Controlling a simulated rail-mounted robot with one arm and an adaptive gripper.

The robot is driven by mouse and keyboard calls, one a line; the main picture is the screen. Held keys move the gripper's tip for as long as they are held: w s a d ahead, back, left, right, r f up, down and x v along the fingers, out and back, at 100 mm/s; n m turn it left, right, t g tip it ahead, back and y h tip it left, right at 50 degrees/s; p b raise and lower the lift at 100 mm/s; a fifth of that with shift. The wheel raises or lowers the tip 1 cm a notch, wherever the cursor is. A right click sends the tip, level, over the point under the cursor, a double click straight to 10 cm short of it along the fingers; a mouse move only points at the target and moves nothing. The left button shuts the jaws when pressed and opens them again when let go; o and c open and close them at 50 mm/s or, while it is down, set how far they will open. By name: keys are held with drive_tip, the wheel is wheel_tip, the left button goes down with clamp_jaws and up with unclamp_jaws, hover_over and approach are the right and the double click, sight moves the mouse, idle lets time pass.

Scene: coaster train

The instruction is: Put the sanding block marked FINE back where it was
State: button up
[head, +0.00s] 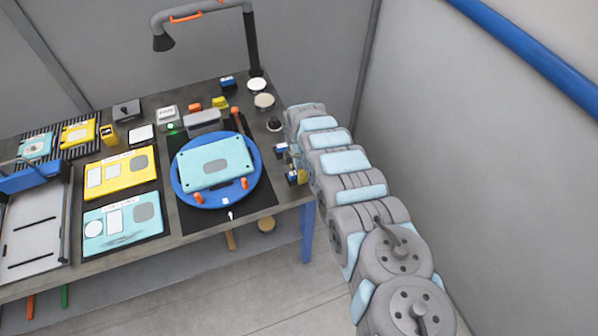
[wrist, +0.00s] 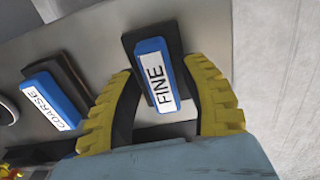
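The sanding block marked FINE (wrist: 153,76) is blue with a white label, and it lies between the fingers of my gripper (wrist: 160,68) in the wrist view. The yellow fingers stand on either side of it, with narrow gaps showing, so the gripper looks open around it. A dark square pad (wrist: 129,45) shows behind the block; I cannot tell whether the block touches it. In the head view my gripper (head: 296,165) is low at the table's right edge, with a small blue block (head: 292,177) at its fingers, label unreadable.
A blue block marked COARSE (wrist: 51,101) lies left of FINE, beside a dark strip (wrist: 72,73). The workbench (head: 190,213) holds a blue turntable (head: 185,191) with a light-blue plate. A lamp (head: 252,45) stands at the back. Open floor lies right of the bench.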

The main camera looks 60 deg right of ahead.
drive_tip(key=shift+r, duration=0.1)
drive_tip(key=shift+r+p, duration=0.3)
drive_tip(key=shift+r, duration=1.35)
wheel_tip(320, 180, up, 9)
drive_tip(key=shift+f, duration=0.1)
